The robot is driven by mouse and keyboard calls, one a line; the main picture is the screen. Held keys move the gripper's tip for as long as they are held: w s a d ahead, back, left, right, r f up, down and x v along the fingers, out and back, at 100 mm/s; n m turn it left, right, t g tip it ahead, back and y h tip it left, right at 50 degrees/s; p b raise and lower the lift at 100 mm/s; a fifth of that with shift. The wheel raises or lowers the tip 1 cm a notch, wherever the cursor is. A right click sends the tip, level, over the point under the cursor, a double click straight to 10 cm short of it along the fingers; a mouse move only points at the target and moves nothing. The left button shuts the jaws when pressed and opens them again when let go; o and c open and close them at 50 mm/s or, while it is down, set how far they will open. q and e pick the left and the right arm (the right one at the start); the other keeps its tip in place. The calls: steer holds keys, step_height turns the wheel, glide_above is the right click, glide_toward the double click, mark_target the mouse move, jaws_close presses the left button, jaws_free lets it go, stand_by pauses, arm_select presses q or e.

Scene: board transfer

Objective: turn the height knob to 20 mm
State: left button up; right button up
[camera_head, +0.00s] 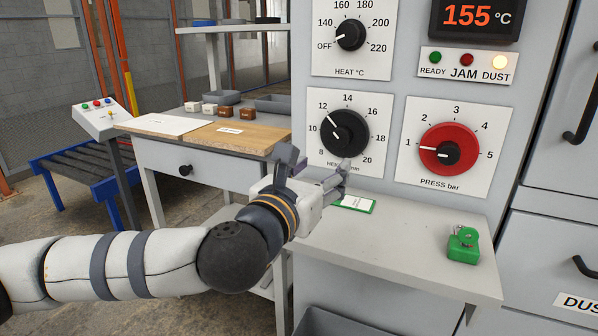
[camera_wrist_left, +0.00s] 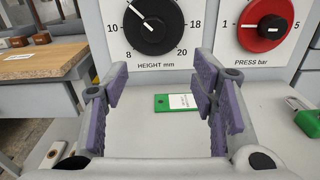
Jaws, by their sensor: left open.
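The black height knob (camera_head: 345,133) sits on a white dial plate marked HEIGHT mm, with 8 to 20 around it. Its white pointer line points up and left, at about 12. In the left wrist view the knob (camera_wrist_left: 150,26) is at the top centre, its upper part cut off; the 20 mark is at its lower right. My left gripper (camera_head: 318,170) is open and empty, below and in front of the knob, apart from it. Its two purple-padded fingers (camera_wrist_left: 162,92) stand wide apart in the wrist view. My right gripper is out of view.
The red press knob (camera_head: 449,149) is right of the height dial, and the heat knob (camera_head: 350,35) is above it. A grey shelf (camera_head: 400,250) below bears a green-edged card (camera_head: 355,204) and a green padlock-like object (camera_head: 463,245). A wooden-topped table (camera_head: 240,138) stands left.

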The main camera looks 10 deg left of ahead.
mark_target(339, 140)
arm_select(q)
steer(key=shift+n, duration=0.3)
steer(key=x, duration=0.4)
steer(key=r+x, duration=0.1)
steer(key=x, duration=0.3)
steer(key=a+x, duration=0.1)
steer(key=x, duration=0.3)
steer(key=shift+w+d+r, duration=0.1)
steer(key=shift+w+r, duration=0.1)
steer(key=shift+w, duration=0.1)
steer(key=c, duration=1.1)
